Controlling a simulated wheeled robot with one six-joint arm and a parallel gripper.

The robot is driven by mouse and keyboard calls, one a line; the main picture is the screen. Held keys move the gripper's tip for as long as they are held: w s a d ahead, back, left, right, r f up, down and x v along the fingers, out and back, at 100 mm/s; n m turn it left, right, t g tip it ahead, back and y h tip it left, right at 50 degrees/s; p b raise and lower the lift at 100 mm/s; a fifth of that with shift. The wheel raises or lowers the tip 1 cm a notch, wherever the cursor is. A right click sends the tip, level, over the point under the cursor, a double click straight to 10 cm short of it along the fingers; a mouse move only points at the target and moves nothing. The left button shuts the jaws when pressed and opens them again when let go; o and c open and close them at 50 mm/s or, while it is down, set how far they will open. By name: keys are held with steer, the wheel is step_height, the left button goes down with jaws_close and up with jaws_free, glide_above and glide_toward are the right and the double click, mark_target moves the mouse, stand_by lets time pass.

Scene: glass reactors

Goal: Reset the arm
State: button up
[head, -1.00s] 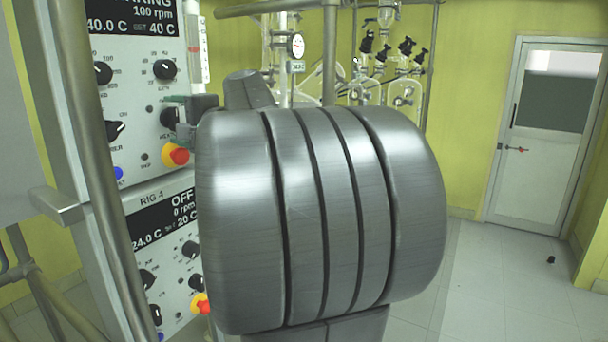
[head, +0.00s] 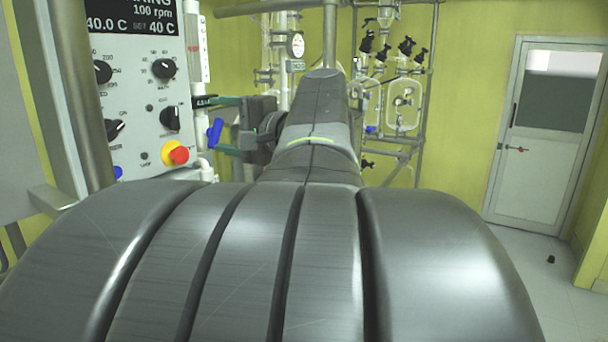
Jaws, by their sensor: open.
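My arm fills the lower half of the head view, with a large grey ribbed link (head: 270,265) in front. Beyond it, my gripper (head: 205,126) points left, its two green-edged fingers spread apart with nothing seen held between them. The fingers are just right of the upper control panel (head: 140,75) in the picture. A blue handle (head: 215,132) shows in the gap between them; I cannot tell its distance from them. The panel has black knobs, and a red and yellow button (head: 175,153).
Metal posts (head: 70,90) stand close on the left. Glass vessels (head: 403,103) on a metal frame, with a dial gauge (head: 296,44), stand behind my arm. A white door (head: 545,130) is at the right.

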mark_target(176, 116)
steer(key=p+x, duration=0.1)
steer(key=x, duration=1.3)
steer(key=shift+w+a+r, duration=0.1)
steer(key=shift+r, duration=0.1)
steer(key=shift+r+m+p, duration=0.15)
steer(key=shift+m+p, duration=0.55)
steer(key=shift+p, duration=0.25)
steer(key=m+p, duration=0.4)
steer(key=p, duration=0.1)
steer(key=shift+p, duration=0.4)
steer(key=m+p, duration=0.3)
steer(key=p, duration=0.1)
steer(key=m+p, duration=0.3)
steer(key=p, duration=0.1)
steer(key=shift+d+m+p, duration=0.2)
steer(key=shift+m+p, duration=0.1)
steer(key=shift+d+f, duration=0.2)
steer(key=shift+d, duration=0.1)
steer(key=shift+s+d, duration=0.15)
steer(key=shift+s, duration=0.1)
steer(key=shift+s, duration=0.1)
